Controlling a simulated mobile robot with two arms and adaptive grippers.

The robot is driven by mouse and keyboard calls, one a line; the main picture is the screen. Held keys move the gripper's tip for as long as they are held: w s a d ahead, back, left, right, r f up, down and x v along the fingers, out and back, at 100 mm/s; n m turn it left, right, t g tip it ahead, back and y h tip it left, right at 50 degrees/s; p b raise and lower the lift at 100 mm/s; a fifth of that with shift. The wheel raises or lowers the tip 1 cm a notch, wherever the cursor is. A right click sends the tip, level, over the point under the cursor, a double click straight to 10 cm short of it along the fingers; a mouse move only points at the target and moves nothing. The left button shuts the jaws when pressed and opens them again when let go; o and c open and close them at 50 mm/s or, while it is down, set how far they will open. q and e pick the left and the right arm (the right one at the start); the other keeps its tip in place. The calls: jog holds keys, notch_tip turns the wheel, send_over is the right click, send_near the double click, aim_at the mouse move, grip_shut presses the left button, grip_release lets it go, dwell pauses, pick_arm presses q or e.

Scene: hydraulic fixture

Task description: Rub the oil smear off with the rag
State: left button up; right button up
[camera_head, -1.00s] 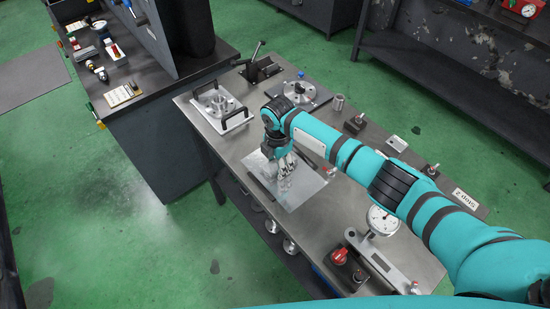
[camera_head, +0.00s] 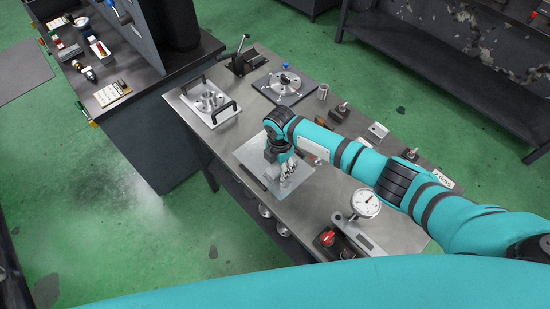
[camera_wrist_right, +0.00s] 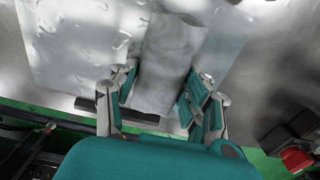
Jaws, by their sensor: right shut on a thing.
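My right gripper (camera_head: 286,174) points down over the shiny metal plate (camera_head: 246,155) on the grey workbench. In the right wrist view, the right gripper's fingers (camera_wrist_right: 163,100) are shut on a grey rag (camera_wrist_right: 165,55). The rag lies flat against the plate (camera_wrist_right: 60,45). Glossy wet-looking marks (camera_wrist_right: 105,45), likely the oil smear, show on the plate to the left of the rag in the wrist view. The rag and the fingers hide part of the plate. My left gripper is not in view.
A fixture with black handles (camera_head: 209,101) and a round flange on a plate (camera_head: 284,80) stand at the bench's far end. A dial gauge (camera_head: 365,203) and a red knob (camera_head: 327,238) are at the near right. A dark cabinet (camera_head: 133,110) stands left.

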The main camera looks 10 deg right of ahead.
jog(key=shift+s+d+r+p, duration=0.2)
jog(key=shift+s+d+p, duration=0.1)
jog(key=shift+s, duration=0.1)
jog(key=shift+s+d+f, duration=0.1)
jog(key=shift+s+d, duration=0.05)
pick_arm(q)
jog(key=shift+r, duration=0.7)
pick_arm(e)
jog(key=shift+r, duration=0.2)
jog(key=shift+r+p, duration=0.9)
jog(key=shift+p, duration=0.15)
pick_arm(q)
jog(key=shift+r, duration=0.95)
pick_arm(e)
jog(key=shift+r, duration=1.9)
